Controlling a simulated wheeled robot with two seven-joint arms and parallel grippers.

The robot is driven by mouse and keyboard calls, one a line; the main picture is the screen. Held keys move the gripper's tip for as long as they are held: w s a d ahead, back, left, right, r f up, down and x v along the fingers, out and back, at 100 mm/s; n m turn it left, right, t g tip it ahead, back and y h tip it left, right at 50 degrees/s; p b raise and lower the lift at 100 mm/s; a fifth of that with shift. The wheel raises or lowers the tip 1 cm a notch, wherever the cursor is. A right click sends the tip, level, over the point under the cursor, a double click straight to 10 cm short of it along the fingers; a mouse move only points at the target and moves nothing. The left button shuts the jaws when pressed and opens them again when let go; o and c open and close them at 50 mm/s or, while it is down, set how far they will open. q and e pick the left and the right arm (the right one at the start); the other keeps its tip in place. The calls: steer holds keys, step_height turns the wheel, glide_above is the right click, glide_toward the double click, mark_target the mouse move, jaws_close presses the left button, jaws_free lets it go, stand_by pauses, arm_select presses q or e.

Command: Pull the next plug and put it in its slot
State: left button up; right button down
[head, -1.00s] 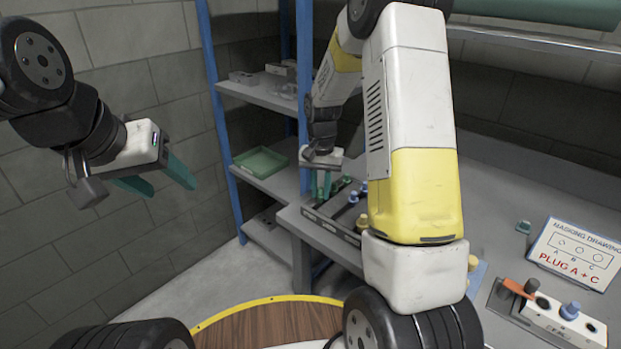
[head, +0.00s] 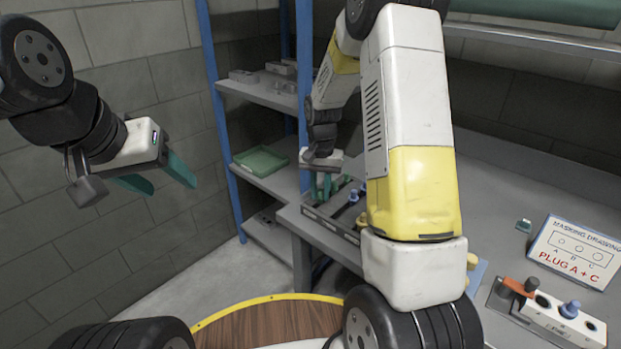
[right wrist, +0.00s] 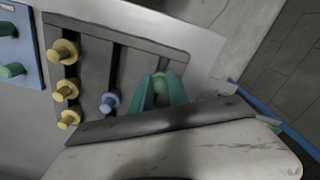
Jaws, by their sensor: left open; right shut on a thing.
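My right gripper (head: 325,186) is shut on a green plug (right wrist: 173,77), over the right lane of a dark slotted tray (right wrist: 88,30) at the bench's left end. I cannot tell whether the plug touches the tray floor. A blue plug (right wrist: 109,101) is in the middle lane; yellow plugs (right wrist: 65,91) line the left lane. A white block (head: 540,318) at the bench's right holds a blue plug (head: 570,309) and shows open holes. A sign (head: 578,252) reads "MASKING DRAWING" and "PLUG A + C". My left gripper (head: 160,178) is open and empty, away from the bench.
A small green object (head: 524,225) lies left of the sign. An orange-handled object (head: 514,286) lies by the block. A blue panel with plugs (right wrist: 28,45) is beside the tray. A shelf rack (head: 250,90) with a green bin (head: 261,160) stands behind. My right arm hides part of the bench.

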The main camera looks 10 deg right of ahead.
steer(key=shift+f, duration=0.4)
steer(key=c, duration=1.2)
jaws_free()
step_height(320, 180, up, 8)
steer(key=shift+f, duration=0.1)
steer(key=s+r+n+t, duration=0.1)
steer(key=s+r+t, duration=0.1)
steer(key=s+r, duration=0.6)
steer(key=s+r+n+t, duration=0.1)
steer(key=s+r, duration=0.2)
steer(key=s, duration=0.2)
steer(key=s+a+r+n+t+y, duration=0.1)
steer(key=s+r, duration=0.2)
steer(key=s, duration=0.2)
steer(key=s+a+r+n+t+y, duration=0.1)
steer(key=s+r+n+t, duration=0.1)
steer(key=s, duration=0.4)
steer(key=shift+s+a+r, duration=0.1)
steer(key=shift+r, duration=0.55)
